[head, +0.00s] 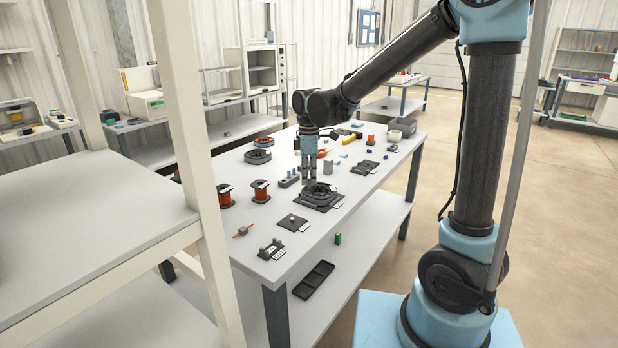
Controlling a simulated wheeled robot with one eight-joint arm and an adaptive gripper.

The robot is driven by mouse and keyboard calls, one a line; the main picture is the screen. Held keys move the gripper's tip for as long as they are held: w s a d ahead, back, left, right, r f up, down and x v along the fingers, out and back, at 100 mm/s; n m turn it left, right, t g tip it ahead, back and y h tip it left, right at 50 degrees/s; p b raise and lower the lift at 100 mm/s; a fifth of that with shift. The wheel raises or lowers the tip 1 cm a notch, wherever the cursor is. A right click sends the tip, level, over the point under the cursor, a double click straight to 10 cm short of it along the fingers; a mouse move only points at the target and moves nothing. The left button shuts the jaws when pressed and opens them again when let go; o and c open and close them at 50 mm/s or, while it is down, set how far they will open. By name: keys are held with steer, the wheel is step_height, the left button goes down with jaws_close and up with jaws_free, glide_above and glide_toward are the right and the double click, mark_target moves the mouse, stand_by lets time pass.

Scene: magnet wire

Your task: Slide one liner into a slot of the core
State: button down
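A dark round part that looks like the core (325,189) sits in a flat black fixture (309,203) on the white workbench (345,208). My gripper (309,185) points down at the left side of this core, at or just above it. I cannot tell whether it touches the core. The fingers are too small to show whether they are open or shut. No liner can be made out at this size, in the fingers or in the slots.
Copper wire spools (226,196) stand left of the core. Dark rings (258,156) lie farther back. A black plate (292,222) and a small black stand (271,249) lie nearer. A grey block with pegs (289,180) is close to my gripper. A shelf post (195,130) rises in front.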

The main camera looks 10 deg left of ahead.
steer(key=shift+f, duration=0.25)
stand_by(0.4)
steer(key=c, duration=1.7)
jaws_free()
steer(key=shift+r, duration=0.1)
steer(key=shift+r, duration=2.4)
step_height(320, 180, up, 12)
steer(key=shift+f, duration=0.1)
